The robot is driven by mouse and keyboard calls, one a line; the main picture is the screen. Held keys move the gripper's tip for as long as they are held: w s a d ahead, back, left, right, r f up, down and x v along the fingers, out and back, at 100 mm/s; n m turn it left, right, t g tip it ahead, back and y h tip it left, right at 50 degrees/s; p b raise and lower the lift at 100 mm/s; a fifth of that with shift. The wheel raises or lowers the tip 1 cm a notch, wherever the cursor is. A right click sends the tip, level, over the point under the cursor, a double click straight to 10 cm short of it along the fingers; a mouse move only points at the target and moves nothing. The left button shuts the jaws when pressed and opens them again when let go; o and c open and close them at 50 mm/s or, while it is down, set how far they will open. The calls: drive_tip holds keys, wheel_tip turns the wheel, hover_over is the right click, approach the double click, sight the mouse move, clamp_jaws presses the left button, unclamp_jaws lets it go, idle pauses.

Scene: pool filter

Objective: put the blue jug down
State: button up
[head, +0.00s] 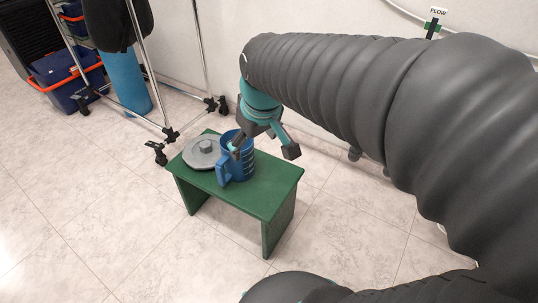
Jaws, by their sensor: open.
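The blue jug (237,166) stands upright on a small green bench (275,190). Its handle points to the lower left in the head view. My gripper (264,148) is over the jug, at its upper right, with its fingers spread. One finger overlaps the jug's rim near the handle, and the other hangs clear to the right. I cannot tell whether the near finger touches the jug. Part of the rim is hidden behind that finger.
A grey round lid (202,152) with a knob lies on the bench, left of the jug. A wheeled metal rack (144,60) stands behind on the left, with blue bins (64,72) beyond it. The tiled floor in front is clear.

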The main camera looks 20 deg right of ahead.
drive_tip(key=s+d+m+t, duration=0.1)
drive_tip(key=s+m, duration=0.2)
drive_tip(key=s, duration=0.8)
drive_tip(key=shift+d+m+t, duration=0.3)
drive_tip(key=shift+t, duration=0.1)
drive_tip(key=shift+f, duration=0.15)
